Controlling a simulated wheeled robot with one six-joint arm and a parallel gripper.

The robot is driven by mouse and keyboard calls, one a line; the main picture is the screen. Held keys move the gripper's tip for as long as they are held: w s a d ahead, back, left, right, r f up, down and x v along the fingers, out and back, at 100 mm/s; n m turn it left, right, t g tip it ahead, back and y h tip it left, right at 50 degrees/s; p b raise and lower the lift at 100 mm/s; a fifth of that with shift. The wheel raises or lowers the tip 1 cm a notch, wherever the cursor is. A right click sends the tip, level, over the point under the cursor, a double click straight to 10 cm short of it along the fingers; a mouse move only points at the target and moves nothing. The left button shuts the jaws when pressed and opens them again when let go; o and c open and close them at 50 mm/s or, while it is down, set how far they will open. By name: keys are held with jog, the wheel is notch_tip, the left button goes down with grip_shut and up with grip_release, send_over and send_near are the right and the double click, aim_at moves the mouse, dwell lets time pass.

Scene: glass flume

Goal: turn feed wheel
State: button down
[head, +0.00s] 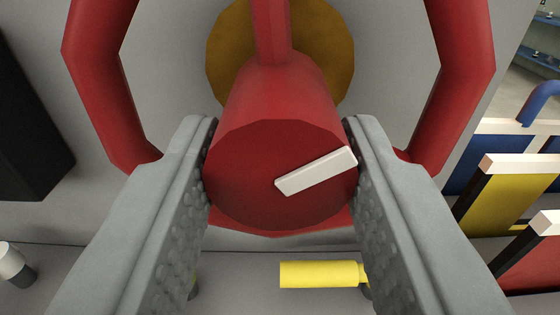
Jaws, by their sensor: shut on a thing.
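The feed wheel (93,80) is a thick red ring with a red spoke running up from its hub (265,200). The hub is a red cylinder facing me, with a white bar mark on its face slanting up to the right. My gripper (281,175) has its two grey padded fingers on either side of the hub, shut on it. The lower part of the rim is mostly hidden behind the hub and fingers. A round brown-yellow disc (335,45) shows behind the wheel.
A grey panel stands behind the wheel. A yellow handle (320,274) sticks out below the hub. A black block (30,130) and a white-tipped knob (12,260) are at left. Blue, yellow (508,205) and red framed panels and a blue pipe (540,98) are at right.

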jog(key=shift+m, duration=0.4)
